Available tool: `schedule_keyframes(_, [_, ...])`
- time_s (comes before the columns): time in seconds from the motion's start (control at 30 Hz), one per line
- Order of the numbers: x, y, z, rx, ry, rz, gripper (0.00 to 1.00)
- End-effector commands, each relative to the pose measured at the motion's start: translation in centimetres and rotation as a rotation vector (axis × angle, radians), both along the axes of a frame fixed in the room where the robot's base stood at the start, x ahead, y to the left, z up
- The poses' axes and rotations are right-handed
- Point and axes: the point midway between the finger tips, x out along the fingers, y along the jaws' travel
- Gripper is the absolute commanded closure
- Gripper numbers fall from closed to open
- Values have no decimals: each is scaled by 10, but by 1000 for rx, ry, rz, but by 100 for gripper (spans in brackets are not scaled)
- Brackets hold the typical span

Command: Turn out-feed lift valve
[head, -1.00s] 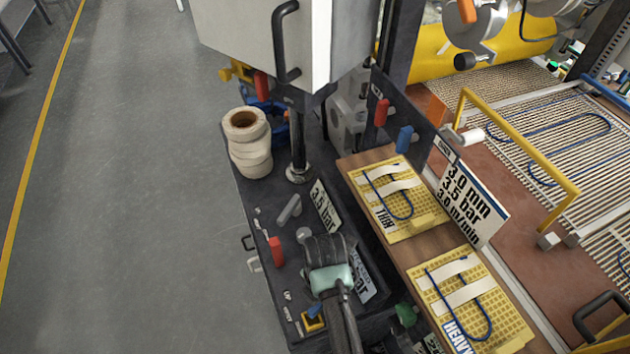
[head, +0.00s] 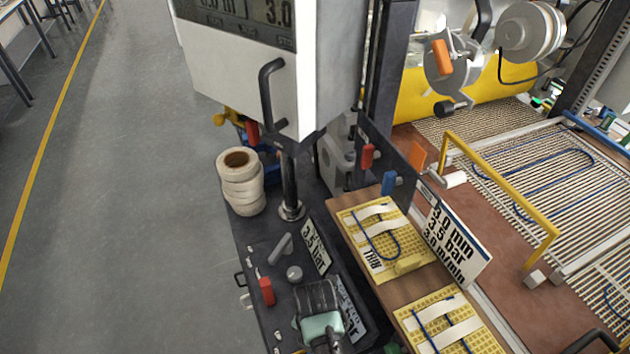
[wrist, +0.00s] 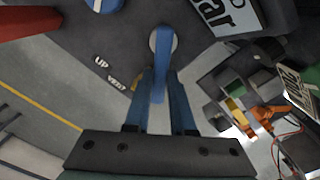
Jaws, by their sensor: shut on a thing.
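In the wrist view, a blue lever (wrist: 160,48) on a pale round pivot stands out from a dark panel, beside small UP and VENT labels (wrist: 109,70). Its handle runs down between the two fingers of my gripper (wrist: 159,88), which is shut on it. In the head view, my gripper (head: 321,327) is near the bottom edge, over the dark console (head: 262,240). The blue lever is hidden there behind the gripper and wrist.
A red handle (head: 267,291), grey handle (head: 281,248) and grey knob (head: 294,273) stand close by on the console. Yellow sample boards (head: 408,255) are at right. Open floor is left.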

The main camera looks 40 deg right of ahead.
Motion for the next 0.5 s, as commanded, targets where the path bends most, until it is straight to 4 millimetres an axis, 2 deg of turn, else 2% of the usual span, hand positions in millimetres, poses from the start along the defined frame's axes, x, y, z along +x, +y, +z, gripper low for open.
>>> schedule_keyframes(0.07, [0, -1, 0, -3, 1, 3, 100])
schedule_keyframes(0.1, [0, -1, 0, -3, 1, 3, 74])
schedule_keyframes(0.23, [0, 0, 0, -1, 1, 2, 51])
schedule_keyframes(0.27, [0, 0, 0, -1, 1, 2, 48])
schedule_keyframes(0.5, [0, 0, 0, 0, 1, 1, 48])
